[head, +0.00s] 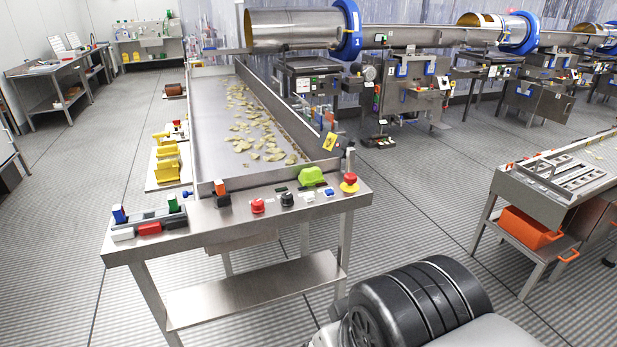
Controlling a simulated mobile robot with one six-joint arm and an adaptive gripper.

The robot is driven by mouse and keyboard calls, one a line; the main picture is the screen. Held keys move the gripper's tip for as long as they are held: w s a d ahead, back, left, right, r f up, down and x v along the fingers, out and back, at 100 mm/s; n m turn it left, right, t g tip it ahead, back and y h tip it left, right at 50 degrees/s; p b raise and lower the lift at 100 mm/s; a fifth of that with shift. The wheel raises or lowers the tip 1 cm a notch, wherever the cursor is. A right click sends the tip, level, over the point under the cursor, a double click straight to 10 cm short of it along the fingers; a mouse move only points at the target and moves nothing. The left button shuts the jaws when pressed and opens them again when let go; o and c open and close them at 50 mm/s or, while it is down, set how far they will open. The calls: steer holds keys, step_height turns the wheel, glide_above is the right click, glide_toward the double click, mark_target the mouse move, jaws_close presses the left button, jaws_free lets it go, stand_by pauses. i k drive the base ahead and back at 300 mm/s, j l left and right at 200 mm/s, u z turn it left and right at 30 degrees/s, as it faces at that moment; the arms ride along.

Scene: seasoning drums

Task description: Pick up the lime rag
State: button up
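A bright lime-green crumpled thing, which looks like the lime rag (311,176), lies on the steel front shelf of the long tray table (235,222), near its right end. A red mushroom button on a yellow base (349,183) stands just to its right. A small blue item (329,193) and a white item (309,197) lie just in front of it. My gripper is not in this view, so its state and its distance from the rag do not show.
Black (287,199) and red (258,206) knobs stand left of the rag. The tray behind holds scattered chips (254,128). Open floor (420,215) lies right of the table.

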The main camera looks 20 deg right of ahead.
mark_target(307, 176)
steer(key=i+l, duration=0.15)
steer(key=i, duration=0.45)
steer(key=i+l, duration=0.2)
steer(key=i, duration=0.35)
steer(key=i+l, duration=0.15)
steer(key=i, duration=0.45)
steer(key=z, duration=0.05)
